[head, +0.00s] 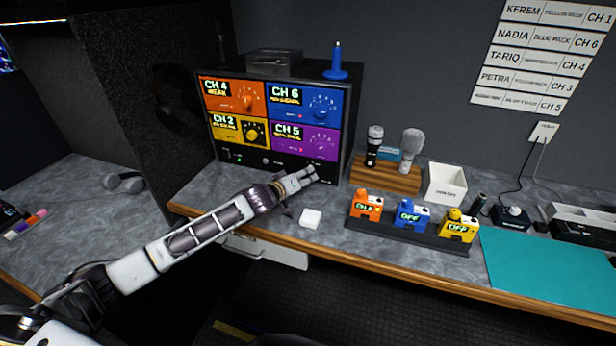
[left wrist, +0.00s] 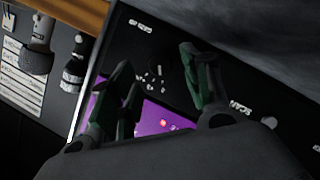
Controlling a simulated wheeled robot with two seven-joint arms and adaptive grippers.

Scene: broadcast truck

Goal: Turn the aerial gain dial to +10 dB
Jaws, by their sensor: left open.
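The receiver rack (head: 275,130) stands on the desk with four coloured channel panels above a black bottom strip (head: 232,153). My left gripper (head: 312,173) is at the right end of that strip. In the left wrist view its fingers (left wrist: 158,68) are apart and empty. Between them is a black dial face (left wrist: 152,80) with white tick marks, which I take for the aerial gain dial. The picture is too dark to read its setting or whether a finger touches it. In the head view my gripper hides the dial. My right gripper is not in view.
A purple CH 5 panel (head: 303,138) sits just above the strip. A wooden microphone stand (head: 385,178) and a dark tray of transmitter packs (head: 390,230) stand to the right.

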